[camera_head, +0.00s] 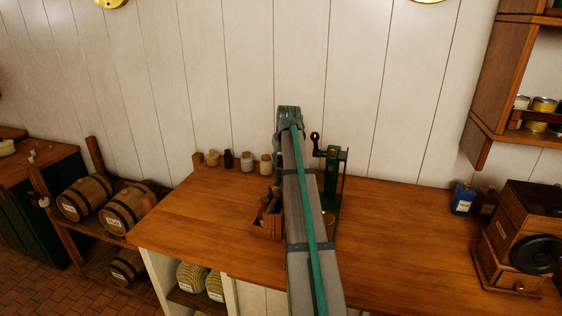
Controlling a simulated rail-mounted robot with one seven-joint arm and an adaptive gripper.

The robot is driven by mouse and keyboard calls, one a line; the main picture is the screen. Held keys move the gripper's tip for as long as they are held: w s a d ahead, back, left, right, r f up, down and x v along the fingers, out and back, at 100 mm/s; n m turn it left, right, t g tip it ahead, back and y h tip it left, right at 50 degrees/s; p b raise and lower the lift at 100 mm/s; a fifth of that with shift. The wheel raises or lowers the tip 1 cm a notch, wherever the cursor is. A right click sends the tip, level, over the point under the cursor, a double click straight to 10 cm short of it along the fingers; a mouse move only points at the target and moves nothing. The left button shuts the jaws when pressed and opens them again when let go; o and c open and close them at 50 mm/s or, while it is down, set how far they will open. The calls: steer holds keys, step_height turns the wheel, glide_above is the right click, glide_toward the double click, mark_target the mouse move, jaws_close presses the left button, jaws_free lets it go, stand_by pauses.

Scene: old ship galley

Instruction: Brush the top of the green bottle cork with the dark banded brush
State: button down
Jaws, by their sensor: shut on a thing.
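I cannot make out the green bottle with its cork, or the dark banded brush. My arm (305,220), grey with a green stripe, rises across the middle of the picture and covers part of the counter. My gripper does not show; the arm hides whatever is behind it. Just right of the arm stands a dark green upright frame (341,185) with a crank and a dark round knob.
The wooden counter (190,215) is clear at left and right of centre. A wooden caddy (262,232) with tools sits left of my arm. Small jars (247,161) line the back.

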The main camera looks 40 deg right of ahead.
steer(key=shift+w+d+r+p, duration=0.1)
steer(key=shift+r+p, duration=0.95)
steer(key=shift+r, duration=1)
steer(key=shift+d+r+p, duration=0.1)
steer(key=shift+r+p, duration=0.9)
steer(key=shift+r, duration=1)
